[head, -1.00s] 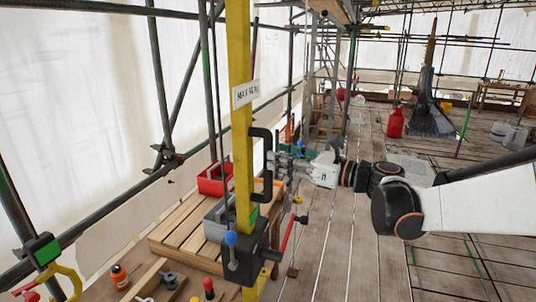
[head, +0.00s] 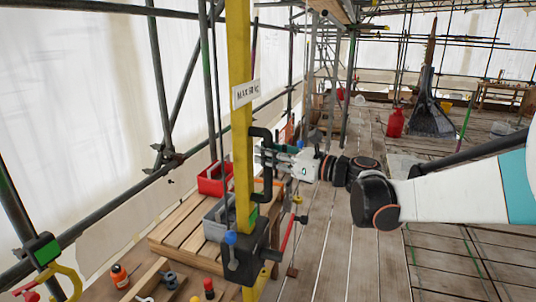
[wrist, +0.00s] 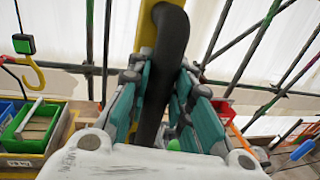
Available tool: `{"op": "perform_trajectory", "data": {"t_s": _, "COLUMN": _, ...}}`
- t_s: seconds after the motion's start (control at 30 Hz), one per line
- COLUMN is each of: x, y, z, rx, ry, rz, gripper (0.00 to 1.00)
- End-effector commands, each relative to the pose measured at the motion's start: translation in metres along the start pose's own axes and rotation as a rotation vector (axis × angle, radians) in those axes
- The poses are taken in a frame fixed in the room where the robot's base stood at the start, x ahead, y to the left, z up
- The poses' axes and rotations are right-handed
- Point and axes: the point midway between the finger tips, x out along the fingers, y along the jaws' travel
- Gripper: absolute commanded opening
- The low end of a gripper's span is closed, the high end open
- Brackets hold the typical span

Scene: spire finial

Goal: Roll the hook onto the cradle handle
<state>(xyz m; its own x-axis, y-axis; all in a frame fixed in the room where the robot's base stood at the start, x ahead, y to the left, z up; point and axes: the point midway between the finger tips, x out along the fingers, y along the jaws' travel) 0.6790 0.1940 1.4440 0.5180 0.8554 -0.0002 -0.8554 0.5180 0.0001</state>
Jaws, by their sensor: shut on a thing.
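A yellow hook (wrist: 33,75) hangs below a black block with a green face in the wrist view, at the left. In the head view, a similar green-faced block (head: 42,248) is at the lower left, with yellow metal below it. A yellow post (head: 240,130) stands upright and carries a black bar handle (head: 265,190). My gripper (head: 264,155) is at the handle's upper part from the right. In the wrist view my gripper (wrist: 167,85) has its teal-padded fingers on both sides of the dark handle, shut on it. I cannot clearly make out the cradle or its handle.
A black box with a red lever (head: 288,233) is at the post's lower part. A wooden pallet (head: 180,235) holds red and grey bins behind it. Scaffold tubes and white sheeting line the left.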

Motion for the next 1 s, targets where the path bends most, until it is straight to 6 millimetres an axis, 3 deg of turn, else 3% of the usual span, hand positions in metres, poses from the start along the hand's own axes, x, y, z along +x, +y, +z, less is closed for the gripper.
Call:
{"op": "perform_trajectory", "data": {"t_s": 0.17, "x": -0.001, "y": 0.006, "z": 0.000, "rx": 0.000, "ry": 0.000, "rz": 0.001, "gripper": 0.00}}
{"op": "perform_trajectory", "data": {"t_s": 0.27, "x": -0.004, "y": 0.020, "z": 0.000, "rx": 0.000, "ry": 0.000, "rz": 0.003, "gripper": 0.00}}
{"op": "perform_trajectory", "data": {"t_s": 0.7, "x": -0.025, "y": 0.124, "z": 0.000, "rx": -0.001, "ry": 0.002, "rz": 0.003, "gripper": 0.00}}
{"op": "perform_trajectory", "data": {"t_s": 1.0, "x": -0.034, "y": 0.166, "z": -0.001, "rx": -0.002, "ry": 0.002, "rz": 0.000, "gripper": 0.00}}
